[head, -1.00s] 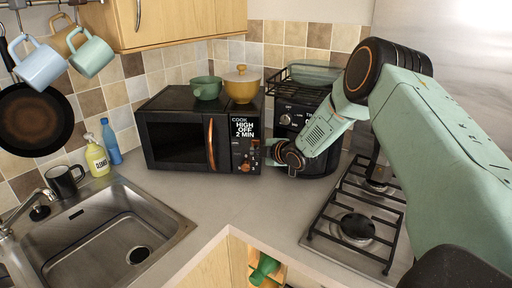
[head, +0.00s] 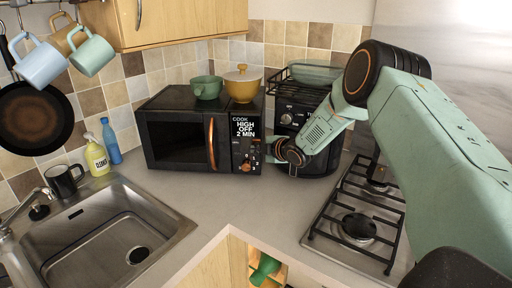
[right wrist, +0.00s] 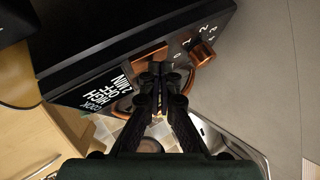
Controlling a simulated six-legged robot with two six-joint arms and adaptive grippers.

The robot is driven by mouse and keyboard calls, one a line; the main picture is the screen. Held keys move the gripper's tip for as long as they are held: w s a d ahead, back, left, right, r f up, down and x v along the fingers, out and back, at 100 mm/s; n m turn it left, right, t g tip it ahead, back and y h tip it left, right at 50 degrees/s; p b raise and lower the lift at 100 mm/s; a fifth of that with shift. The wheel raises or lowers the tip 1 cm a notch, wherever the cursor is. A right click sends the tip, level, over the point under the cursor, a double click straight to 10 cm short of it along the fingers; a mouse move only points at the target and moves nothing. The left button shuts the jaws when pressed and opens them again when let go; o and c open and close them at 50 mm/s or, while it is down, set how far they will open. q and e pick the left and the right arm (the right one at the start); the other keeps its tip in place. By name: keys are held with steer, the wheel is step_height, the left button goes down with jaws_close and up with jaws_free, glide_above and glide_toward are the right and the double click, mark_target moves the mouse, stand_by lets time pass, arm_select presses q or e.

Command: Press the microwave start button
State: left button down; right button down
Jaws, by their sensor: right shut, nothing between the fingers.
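The black microwave (head: 178,142) stands on the counter with its door shut and a copper handle (head: 211,144). Its control panel, on the right, has a white "COOK HIGH OFF 2 MIN" label (head: 244,127) and a copper knob (head: 246,167). My right gripper (head: 266,154) is shut and empty, at the right part of the panel. In the right wrist view its fingertips (right wrist: 162,72) lie over the panel beside a copper bar-shaped button (right wrist: 150,55), between label and knob (right wrist: 203,54). I cannot tell whether they touch it. My left gripper is not in view.
A green bowl (head: 207,88) and a yellow lidded pot (head: 242,85) stand on the microwave. A black appliance (head: 315,160) stands close to its right, behind my right gripper. A gas hob (head: 355,225) is front right, a sink (head: 110,230) front left. The counter before the microwave is clear.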

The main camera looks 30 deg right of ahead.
steer(key=shift+w+d, duration=0.15)
stand_by(0.5)
steer(key=shift+s+a+p, duration=0.5)
steer(key=shift+s, duration=0.15)
steer(key=shift+s+a, duration=0.1)
steer(key=s+a+p, duration=0.1)
steer(key=s+p, duration=0.1)
steer(key=s+a+p, duration=0.1)
steer(key=a, duration=0.1)
steer(key=shift+s+p, duration=0.35)
steer(key=shift+s, duration=0.05)
